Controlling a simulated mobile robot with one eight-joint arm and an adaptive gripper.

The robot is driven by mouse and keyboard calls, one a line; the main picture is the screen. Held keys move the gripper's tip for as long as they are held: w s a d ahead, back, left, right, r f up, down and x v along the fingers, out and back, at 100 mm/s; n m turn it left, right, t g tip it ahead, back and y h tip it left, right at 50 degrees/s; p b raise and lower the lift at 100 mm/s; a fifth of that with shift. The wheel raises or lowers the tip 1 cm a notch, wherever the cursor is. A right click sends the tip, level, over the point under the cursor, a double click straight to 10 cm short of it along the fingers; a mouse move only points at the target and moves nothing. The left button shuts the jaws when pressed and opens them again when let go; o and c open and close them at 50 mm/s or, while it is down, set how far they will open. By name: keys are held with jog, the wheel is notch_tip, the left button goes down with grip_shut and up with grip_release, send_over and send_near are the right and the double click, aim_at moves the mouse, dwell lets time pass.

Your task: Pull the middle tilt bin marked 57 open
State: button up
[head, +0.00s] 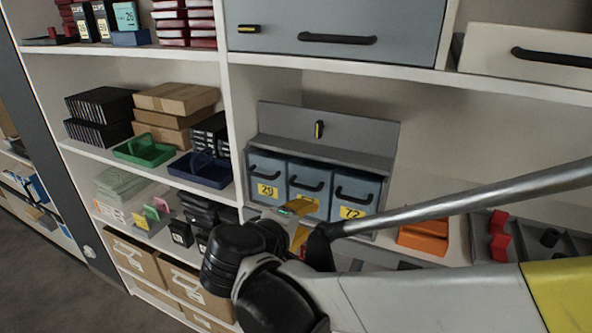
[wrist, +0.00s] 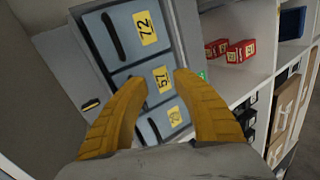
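The middle tilt bin (head: 307,174) is a blue-grey front with a black handle, between bin 29 (head: 266,170) and bin 72 (head: 355,188) in a grey cabinet. It looks closed, flush with its neighbours. Its yellow 57 label (wrist: 163,79) shows between my fingers in the wrist view, where bin 72 (wrist: 118,35) is above and bin 29 (wrist: 155,124) below. My gripper (wrist: 158,78) is open and empty, its yellow fingers pointing at the middle bin. In the head view my gripper (head: 293,222) is low before the bins and partly hides the middle label.
The cabinet's raised grey back panel (head: 328,127) stands above the bins. A green tray (head: 143,151) and a blue tray (head: 200,169) are on the shelf at left. Orange boxes (head: 424,238) lie right of the cabinet. Red boxes (wrist: 238,51) show in the wrist view.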

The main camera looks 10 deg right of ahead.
aim_at(297, 186)
jog(key=w+a+r+n+t+h, duration=0.1)
jog(key=w+a+r+n+t, duration=0.1)
jog(key=a+r, duration=0.3)
jog(key=shift+t, duration=0.3)
jog(key=x, duration=0.6)
jog(key=b+x, duration=0.1)
jog(key=x, duration=0.3)
jog(key=shift+f, duration=0.4)
grip_shut()
